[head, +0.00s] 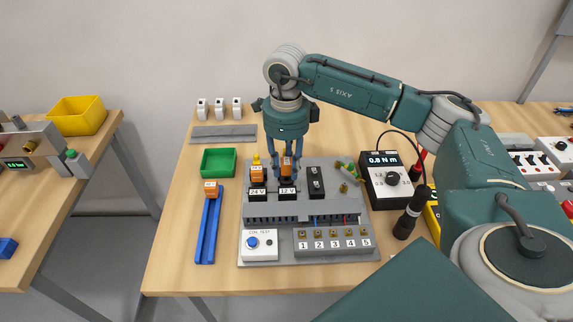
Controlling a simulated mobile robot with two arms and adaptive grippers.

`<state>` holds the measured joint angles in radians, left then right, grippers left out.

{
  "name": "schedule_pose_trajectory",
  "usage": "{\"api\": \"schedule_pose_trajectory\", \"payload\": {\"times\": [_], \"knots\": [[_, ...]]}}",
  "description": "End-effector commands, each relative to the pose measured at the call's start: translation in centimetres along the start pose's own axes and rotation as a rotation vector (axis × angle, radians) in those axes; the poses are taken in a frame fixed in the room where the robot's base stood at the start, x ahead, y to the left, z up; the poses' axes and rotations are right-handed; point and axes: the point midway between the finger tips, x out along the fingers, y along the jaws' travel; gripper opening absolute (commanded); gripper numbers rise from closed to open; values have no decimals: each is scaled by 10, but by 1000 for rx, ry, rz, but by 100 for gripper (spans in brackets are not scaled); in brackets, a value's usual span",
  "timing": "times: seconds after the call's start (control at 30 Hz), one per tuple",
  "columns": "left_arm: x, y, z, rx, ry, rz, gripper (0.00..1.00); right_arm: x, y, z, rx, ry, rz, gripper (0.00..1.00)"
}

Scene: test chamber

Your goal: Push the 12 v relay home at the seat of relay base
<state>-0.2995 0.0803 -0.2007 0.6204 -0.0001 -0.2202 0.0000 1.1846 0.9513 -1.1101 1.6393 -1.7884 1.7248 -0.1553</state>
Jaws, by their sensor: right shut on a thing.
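The 12 V relay (287,165), an orange block, is between the fingers of my right gripper (286,172) in the head view. The gripper comes down from above and is shut on the relay. The relay is upright at the seat marked 12 V (288,191) on the grey relay base (345,207). The fingers partly hide it, and I cannot tell how deep it sits. Another orange-topped relay (257,174) stands to its left at the 24 V label. My left gripper is not in view.
A black part (316,182) stands right of the relay. A blue rail (207,230) with an orange block (211,187) and a green tray (219,162) lie left. A torque meter (391,184) and a black-handled driver (411,212) stand right. The table's front left is clear.

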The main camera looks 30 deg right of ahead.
Motion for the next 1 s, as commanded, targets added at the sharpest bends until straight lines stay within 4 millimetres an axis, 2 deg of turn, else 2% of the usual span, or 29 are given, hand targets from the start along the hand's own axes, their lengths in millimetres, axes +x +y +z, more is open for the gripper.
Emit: {"api": "schedule_pose_trajectory", "payload": {"times": [0.67, 1.0], "knots": [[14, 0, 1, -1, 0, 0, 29, 18, 0, 0, 0, 0, 0, 0], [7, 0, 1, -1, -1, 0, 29, 8, 0, 0, 0, -1, 0, 0]]}}
